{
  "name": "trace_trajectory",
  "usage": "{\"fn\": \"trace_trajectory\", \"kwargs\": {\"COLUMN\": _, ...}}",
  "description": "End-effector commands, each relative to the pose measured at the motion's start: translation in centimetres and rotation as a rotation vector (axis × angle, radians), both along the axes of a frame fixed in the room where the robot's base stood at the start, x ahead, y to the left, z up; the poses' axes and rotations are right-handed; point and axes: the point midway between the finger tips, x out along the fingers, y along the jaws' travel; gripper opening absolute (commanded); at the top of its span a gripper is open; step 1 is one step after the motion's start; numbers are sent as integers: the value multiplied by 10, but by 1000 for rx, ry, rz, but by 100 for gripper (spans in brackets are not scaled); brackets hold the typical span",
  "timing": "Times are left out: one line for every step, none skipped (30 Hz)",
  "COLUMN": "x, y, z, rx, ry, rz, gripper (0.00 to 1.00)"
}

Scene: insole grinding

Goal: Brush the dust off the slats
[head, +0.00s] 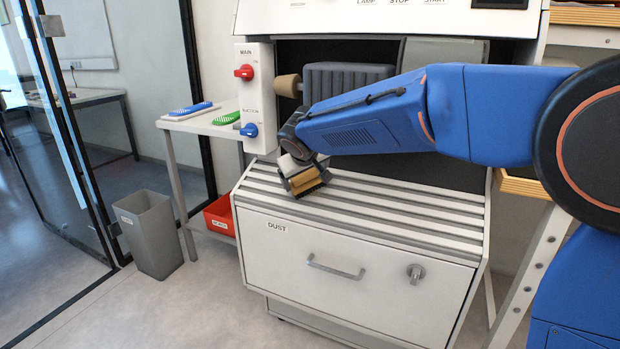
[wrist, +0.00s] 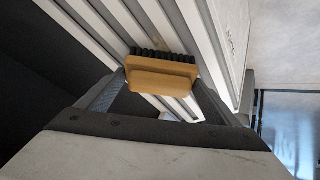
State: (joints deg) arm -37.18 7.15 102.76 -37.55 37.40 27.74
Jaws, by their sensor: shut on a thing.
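My gripper (head: 304,177) is at the left part of the slats (head: 390,215), on the sloping top of the machine. It is shut on a brush (head: 306,181) with a tan wooden body and dark bristles. In the wrist view the brush (wrist: 162,77) sits between the two fingers, with its black bristles toward the slats (wrist: 150,22). The bristles are at or just above the slats; I cannot tell whether they touch. A faint brownish patch, perhaps dust, shows on the slats by the bristles in the wrist view.
Below the slats is a drawer marked DUST (head: 340,270) with a handle and a knob. A switch panel (head: 256,100) stands left of the opening. A side table (head: 205,122) holds blue and green insoles. A grey bin (head: 152,235) and a red box (head: 220,216) stand lower left.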

Motion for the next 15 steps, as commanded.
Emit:
{"fn": "trace_trajectory", "kwargs": {"x": 1, "y": 4, "z": 0, "rx": -1, "ry": 0, "rz": 1, "gripper": 68}}
{"fn": "trace_trajectory", "kwargs": {"x": 2, "y": 6, "z": 0, "rx": -1, "ry": 0, "rz": 1, "gripper": 68}}
{"fn": "trace_trajectory", "kwargs": {"x": 3, "y": 9, "z": 0, "rx": -1, "ry": 0, "rz": 1, "gripper": 68}}
{"fn": "trace_trajectory", "kwargs": {"x": 4, "y": 11, "z": 1, "rx": -1, "ry": 0, "rz": 1, "gripper": 68}}
{"fn": "trace_trajectory", "kwargs": {"x": 4, "y": 13, "z": 1, "rx": -1, "ry": 0, "rz": 1, "gripper": 68}}
{"fn": "trace_trajectory", "kwargs": {"x": 5, "y": 15, "z": 1, "rx": -1, "ry": 0, "rz": 1, "gripper": 68}}
{"fn": "trace_trajectory", "kwargs": {"x": 6, "y": 17, "z": 1, "rx": -1, "ry": 0, "rz": 1, "gripper": 68}}
{"fn": "trace_trajectory", "kwargs": {"x": 6, "y": 18, "z": 1, "rx": -1, "ry": 0, "rz": 1, "gripper": 68}}
{"fn": "trace_trajectory", "kwargs": {"x": 6, "y": 19, "z": 1, "rx": 0, "ry": 0, "rz": 0, "gripper": 68}}
{"fn": "trace_trajectory", "kwargs": {"x": 6, "y": 19, "z": 1, "rx": 0, "ry": 0, "rz": 0, "gripper": 68}}
{"fn": "trace_trajectory", "kwargs": {"x": 6, "y": 19, "z": 1, "rx": 0, "ry": 0, "rz": 0, "gripper": 68}}
{"fn": "trace_trajectory", "kwargs": {"x": 7, "y": 20, "z": 1, "rx": 0, "ry": 0, "rz": 0, "gripper": 68}}
{"fn": "trace_trajectory", "kwargs": {"x": 7, "y": 21, "z": 1, "rx": 0, "ry": 0, "rz": 0, "gripper": 68}}
{"fn": "trace_trajectory", "kwargs": {"x": 7, "y": 22, "z": 0, "rx": 0, "ry": 0, "rz": 0, "gripper": 68}}
{"fn": "trace_trajectory", "kwargs": {"x": 8, "y": 24, "z": 0, "rx": 0, "ry": 0, "rz": 0, "gripper": 68}}
